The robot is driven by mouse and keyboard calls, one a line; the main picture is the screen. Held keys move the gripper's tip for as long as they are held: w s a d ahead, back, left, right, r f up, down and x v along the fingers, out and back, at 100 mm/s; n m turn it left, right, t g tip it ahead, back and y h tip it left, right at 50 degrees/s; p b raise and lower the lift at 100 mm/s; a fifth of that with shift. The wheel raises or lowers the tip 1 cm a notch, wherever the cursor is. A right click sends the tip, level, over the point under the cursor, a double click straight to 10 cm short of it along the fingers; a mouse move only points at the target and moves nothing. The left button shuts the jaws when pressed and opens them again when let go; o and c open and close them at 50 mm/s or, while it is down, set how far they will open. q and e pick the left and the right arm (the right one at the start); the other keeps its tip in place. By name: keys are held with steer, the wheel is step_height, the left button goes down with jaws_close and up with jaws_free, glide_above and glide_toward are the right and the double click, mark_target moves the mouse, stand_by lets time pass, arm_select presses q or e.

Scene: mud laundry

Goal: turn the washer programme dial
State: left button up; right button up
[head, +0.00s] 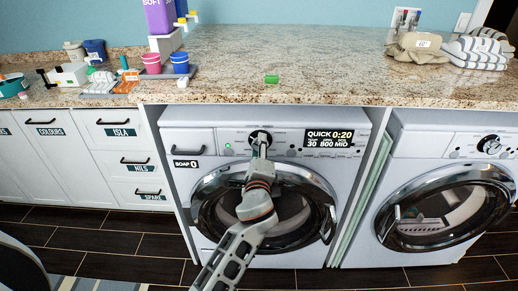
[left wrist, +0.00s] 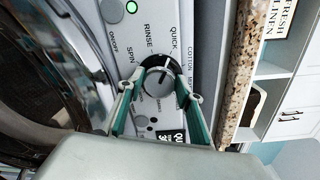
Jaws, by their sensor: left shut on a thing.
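The washer (head: 228,144) stands under the counter with its round door closed. Its programme dial (head: 259,135) is a dark-ringed knob on the front panel. In the left wrist view, the dial (left wrist: 158,76) has a silver face, with the words SPIN, RINSE, QUICK and COTTON around it. My left gripper (head: 261,146) reaches up in front of the door to the dial. In the left wrist view its green-padded fingers (left wrist: 160,92) are shut on the dial, one on each side. The display (head: 329,138) reads QUICK 0:20, 30, 800 MID. My right gripper is not in view.
A second front-loading machine (head: 445,200) stands to the right. White drawers (head: 120,135) are to the left. The granite counter (head: 335,65) overhangs the panel, with a small green item (head: 271,79) near its edge and folded towels (head: 475,52) at right.

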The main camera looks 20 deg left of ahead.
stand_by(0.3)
arm_select(q)
steer(key=o, duration=0.9)
steer(key=shift+o, duration=1.1)
